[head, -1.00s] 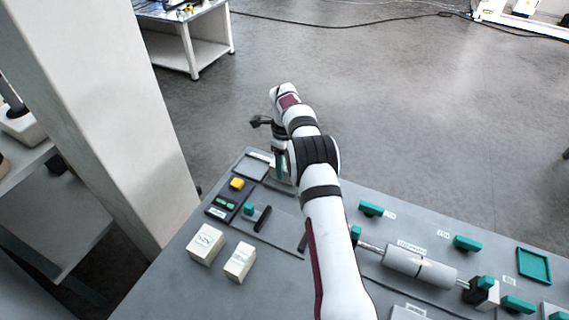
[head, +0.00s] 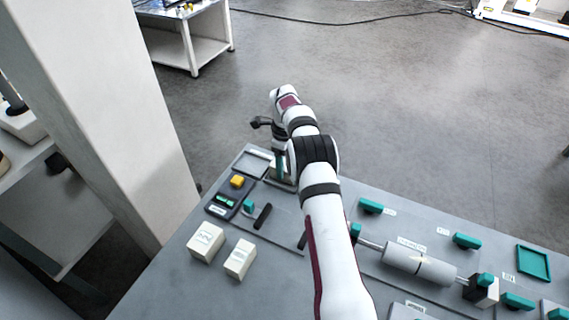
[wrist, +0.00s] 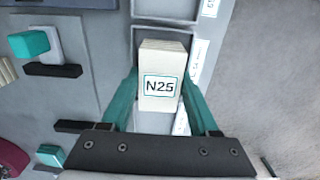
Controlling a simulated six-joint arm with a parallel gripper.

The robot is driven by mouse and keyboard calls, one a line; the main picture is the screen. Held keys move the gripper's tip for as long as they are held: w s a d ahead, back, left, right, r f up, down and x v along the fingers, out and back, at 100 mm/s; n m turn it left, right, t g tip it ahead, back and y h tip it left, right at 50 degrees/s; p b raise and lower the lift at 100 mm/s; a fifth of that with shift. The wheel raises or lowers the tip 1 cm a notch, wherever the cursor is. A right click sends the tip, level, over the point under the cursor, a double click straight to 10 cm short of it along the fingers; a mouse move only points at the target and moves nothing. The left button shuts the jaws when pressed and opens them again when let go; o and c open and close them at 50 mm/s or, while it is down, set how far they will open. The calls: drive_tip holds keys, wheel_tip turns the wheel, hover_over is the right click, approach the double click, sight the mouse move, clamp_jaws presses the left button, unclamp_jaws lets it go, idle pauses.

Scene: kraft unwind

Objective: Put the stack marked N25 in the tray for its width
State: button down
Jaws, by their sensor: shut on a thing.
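The stack marked N25 (wrist: 159,88) is a cream block with a black-on-white label, upright in the wrist view. My gripper (wrist: 158,92) is shut on it, with a teal finger at each side. It covers much of one grey tray (wrist: 139,42), whose far rim shows beyond it. I cannot tell whether the stack touches the tray floor. A second empty tray (wrist: 168,8) lies farther on. In the head view my gripper (head: 279,168) is over the back left of the bench, and the stack is mostly hidden; an empty tray (head: 251,163) lies to its left.
Two other cream stacks (head: 206,243) (head: 240,259) stand at the front left. A control panel (head: 228,203) with a yellow button (head: 237,181) and a teal-knobbed lever (head: 249,204) are near the trays. A grey roller (head: 419,265) and teal parts are at the right.

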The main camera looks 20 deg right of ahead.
drive_tip(key=shift+f, duration=0.4)
drive_tip(key=shift+c, duration=0.3)
unclamp_jaws()
drive_tip(key=shift+o, duration=0.3)
drive_tip(key=shift+r, duration=0.1)
drive_tip(key=shift+r, duration=3.95)
